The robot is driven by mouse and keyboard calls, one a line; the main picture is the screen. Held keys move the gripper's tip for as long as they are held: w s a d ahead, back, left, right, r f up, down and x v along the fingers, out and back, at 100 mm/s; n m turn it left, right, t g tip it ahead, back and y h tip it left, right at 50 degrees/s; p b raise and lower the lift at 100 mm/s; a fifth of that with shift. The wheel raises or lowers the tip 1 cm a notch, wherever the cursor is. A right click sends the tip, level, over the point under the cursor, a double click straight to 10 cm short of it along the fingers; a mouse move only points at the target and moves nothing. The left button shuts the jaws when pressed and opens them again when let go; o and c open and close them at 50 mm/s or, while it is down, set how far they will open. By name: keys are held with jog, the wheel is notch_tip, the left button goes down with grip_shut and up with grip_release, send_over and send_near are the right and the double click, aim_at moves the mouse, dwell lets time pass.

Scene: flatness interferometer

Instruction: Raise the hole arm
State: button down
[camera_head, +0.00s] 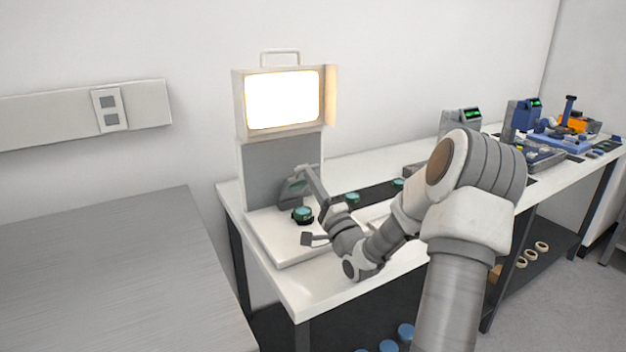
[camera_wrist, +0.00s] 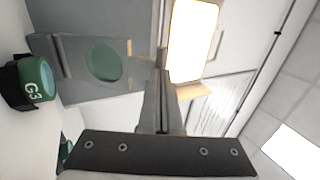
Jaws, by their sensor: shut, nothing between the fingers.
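The hole arm (camera_head: 290,188) is a grey plate with a round opening, in front of the grey upright panel of the lamp-topped instrument. In the wrist view the hole arm (camera_wrist: 68,60) lies at the upper left, and green shows through its round opening. It looks tilted in the head view; its exact angle is unclear. My gripper (camera_head: 303,172) is at the plate's upper right side in the head view. In the wrist view my gripper (camera_wrist: 163,78) is shut and empty, to the right of the plate. I cannot tell whether they touch.
A green piece marked G3 (camera_wrist: 38,80) in a black holder stands near the plate; a green piece (camera_head: 302,214) sits on the white base below it. The lit lamp box (camera_head: 284,98) is above. More green pieces (camera_head: 352,198) lie right. A bare steel table (camera_head: 100,270) is left.

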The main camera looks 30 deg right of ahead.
jog(key=w+r+g+p, duration=0.3)
jog(key=p, duration=0.4)
jog(key=w+r+g+p, duration=0.2)
jog(key=w+r+p, duration=0.1)
jog(key=p, duration=0.4)
jog(key=shift+w+d+g, duration=0.2)
jog(key=shift+w+g, duration=0.15)
jog(key=shift+g, duration=0.85)
jog(key=shift+w+d+r+p, duration=0.1)
jog(key=shift+w+d+p, duration=0.05)
jog(key=shift+w+p, duration=1.85)
jog(key=shift+w, duration=0.15)
jog(key=shift+r, duration=0.15)
